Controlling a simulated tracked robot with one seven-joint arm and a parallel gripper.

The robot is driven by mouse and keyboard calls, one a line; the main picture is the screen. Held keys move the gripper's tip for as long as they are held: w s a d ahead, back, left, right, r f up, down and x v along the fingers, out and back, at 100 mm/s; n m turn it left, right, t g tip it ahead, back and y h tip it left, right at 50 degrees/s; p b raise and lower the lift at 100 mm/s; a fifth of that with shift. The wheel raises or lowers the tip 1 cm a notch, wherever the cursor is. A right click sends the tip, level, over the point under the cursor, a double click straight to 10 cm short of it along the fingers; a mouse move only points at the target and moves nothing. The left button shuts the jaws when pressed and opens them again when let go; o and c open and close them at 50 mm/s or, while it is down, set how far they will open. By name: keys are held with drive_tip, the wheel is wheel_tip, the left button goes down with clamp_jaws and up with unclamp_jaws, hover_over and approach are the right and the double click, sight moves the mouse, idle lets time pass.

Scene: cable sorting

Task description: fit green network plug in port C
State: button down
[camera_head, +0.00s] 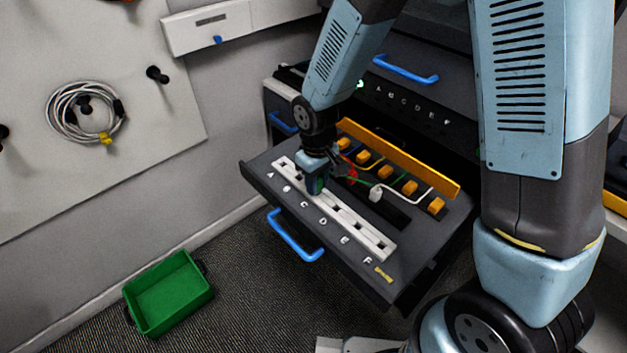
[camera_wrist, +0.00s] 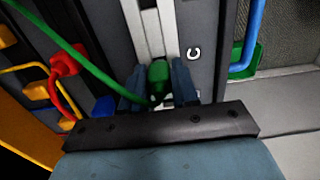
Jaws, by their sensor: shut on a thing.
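The green network plug (camera_wrist: 159,72) is between the two fingers of my gripper (camera_wrist: 158,88) in the wrist view, its green cable (camera_wrist: 75,48) running to the upper left. In the head view my gripper (camera_head: 317,187) points down over the white port strip (camera_head: 348,217), and the plug is mostly hidden by the fingers. The plug stands at the strip, beside the letter C (camera_wrist: 194,53) in the wrist view. The port C opening is hidden under plug and fingers. I cannot tell whether the plug's tip is inside it.
The strip lies on an open drawer (camera_head: 262,180) with a blue handle (camera_head: 294,236). A red plug (camera_head: 352,174) and a white plug (camera_head: 376,193) lie behind the strip, near several orange blocks (camera_head: 410,188). A green bin (camera_head: 168,292) stands on the floor.

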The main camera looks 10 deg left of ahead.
drive_tip(key=shift+f, duration=0.4)
idle(0.4)
drive_tip(key=c, duration=0.8)
unclamp_jaws()
drive_tip(key=shift+o, duration=0.6)
drive_tip(key=o, duration=0.4)
drive_tip(key=shift+r, duration=3.55)
